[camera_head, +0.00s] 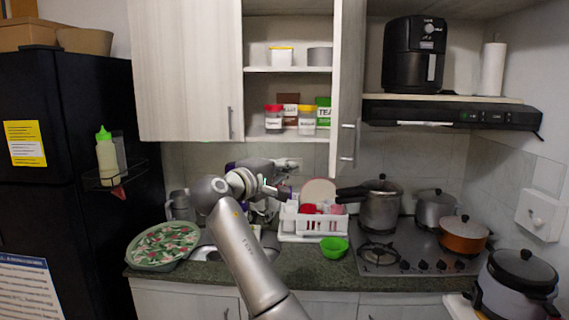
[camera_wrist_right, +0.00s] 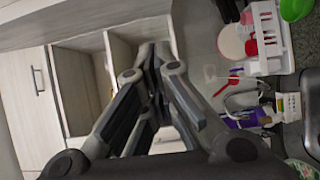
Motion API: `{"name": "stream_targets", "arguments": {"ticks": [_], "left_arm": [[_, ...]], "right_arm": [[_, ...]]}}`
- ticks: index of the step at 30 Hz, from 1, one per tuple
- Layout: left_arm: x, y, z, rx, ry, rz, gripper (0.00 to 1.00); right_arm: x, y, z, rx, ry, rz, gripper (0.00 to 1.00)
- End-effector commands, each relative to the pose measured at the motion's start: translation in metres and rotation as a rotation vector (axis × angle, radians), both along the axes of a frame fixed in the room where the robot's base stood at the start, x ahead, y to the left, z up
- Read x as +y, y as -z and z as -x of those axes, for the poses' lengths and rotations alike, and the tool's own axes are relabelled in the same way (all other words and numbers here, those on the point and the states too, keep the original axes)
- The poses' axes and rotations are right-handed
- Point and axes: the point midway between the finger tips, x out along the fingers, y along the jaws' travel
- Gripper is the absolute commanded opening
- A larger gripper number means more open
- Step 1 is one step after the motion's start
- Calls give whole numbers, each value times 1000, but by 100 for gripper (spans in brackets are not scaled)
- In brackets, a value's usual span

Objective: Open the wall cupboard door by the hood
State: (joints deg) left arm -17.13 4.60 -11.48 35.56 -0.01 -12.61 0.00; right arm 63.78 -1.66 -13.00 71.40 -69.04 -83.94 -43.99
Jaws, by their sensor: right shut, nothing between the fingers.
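The wall cupboard door by the hood (camera_head: 348,70) is pale wood with a vertical bar handle (camera_head: 347,142). It stands swung outward, seen at a steep angle, and the cupboard's shelves (camera_head: 290,69) are exposed. Jars, a green tea box and containers show on them. My right gripper (camera_head: 285,190) is below the cupboard, to the left of the door and apart from its handle. In the right wrist view its fingers (camera_wrist_right: 155,55) are together and empty, pointing at the cupboard's underside and opening. My left gripper is in neither view.
A second cupboard door (camera_head: 185,70) at left is closed. The black hood (camera_head: 450,115) with an air fryer (camera_head: 413,55) above is at right. Below stand a dish rack (camera_head: 300,225), a green bowl (camera_head: 334,247) and pots on the stove (camera_head: 405,262).

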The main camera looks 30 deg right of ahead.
Motion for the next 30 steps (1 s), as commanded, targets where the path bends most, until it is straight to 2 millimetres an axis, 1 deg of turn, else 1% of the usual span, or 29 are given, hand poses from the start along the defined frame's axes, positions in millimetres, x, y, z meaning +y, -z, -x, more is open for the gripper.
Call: {"name": "stream_targets", "arguments": {"ticks": [1, 9, 12, 18, 23, 30], "left_arm": [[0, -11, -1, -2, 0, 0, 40], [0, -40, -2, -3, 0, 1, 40], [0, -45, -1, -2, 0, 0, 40], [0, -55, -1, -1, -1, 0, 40], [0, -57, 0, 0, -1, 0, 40], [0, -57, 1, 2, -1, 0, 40]], "right_arm": [[-12, -6, -4, 3, 5, 1, 0], [-63, -5, -29, 2, 2, 1, 0], [-68, -3, -18, -2, -2, -1, 0], [-80, -2, -4, -1, -1, 0, 0], [-83, -1, 1, -1, -2, 0, 0], [-84, 0, 2, -1, -2, 0, 0]]}}
